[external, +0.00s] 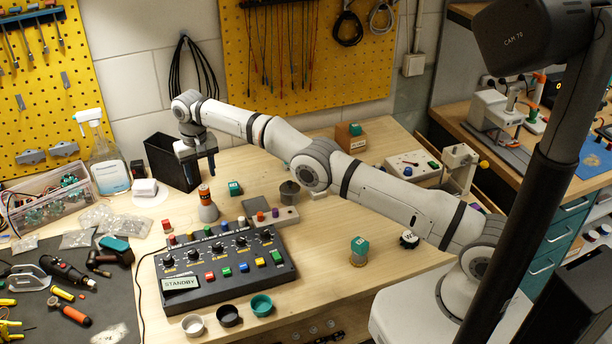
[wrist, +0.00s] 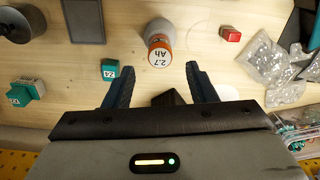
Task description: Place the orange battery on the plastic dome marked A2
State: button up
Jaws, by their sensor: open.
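The orange battery (external: 205,193) stands upright on the bench, with an orange upper part and a grey, wider lower part. In the wrist view the battery (wrist: 159,46) shows a white top marked 2.7 Ah. My gripper (external: 200,170) is above the bench behind the battery, pointing down. In the wrist view my gripper (wrist: 160,76) is open and empty, and the battery is beyond the fingertips, roughly centred between them. I cannot make out a plastic dome marked A2 in either view. A faint curved outline (wrist: 184,38) lies on the bench beside the battery; I cannot tell what it is.
A control panel (external: 222,262) stands in front of the battery. A small teal block (external: 235,188) and a dark cylinder (external: 289,192) are to its right. A black bin (external: 170,165) is close behind left of my gripper. Clear bags (external: 130,223) lie left. Bench right of the panel has free room.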

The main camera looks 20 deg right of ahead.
jog(key=d+r+t, duration=0.1)
jog(key=d+r, duration=1.7)
jog(key=r, duration=0.2)
jog(key=s+d+r+m+t, duration=0.1)
jog(key=s+d+r, duration=0.4)
jog(key=d, duration=0.5)
jog(key=s+d+r+t, duration=0.1)
jog(key=s+d+r, duration=0.1)
jog(key=s+d, duration=1.25)
jog(key=s+d+f, duration=0.2)
jog(key=s+f, duration=0.2)
jog(key=s, duration=0.5)
jog(key=s+d+f+t, duration=0.1)
jog(key=s+f, duration=0.3)
jog(key=s, duration=0.5)
jog(key=shift+d+m, duration=0.4)
jog(key=shift+d, duration=0.4)
jog(key=shift+f, duration=0.2)
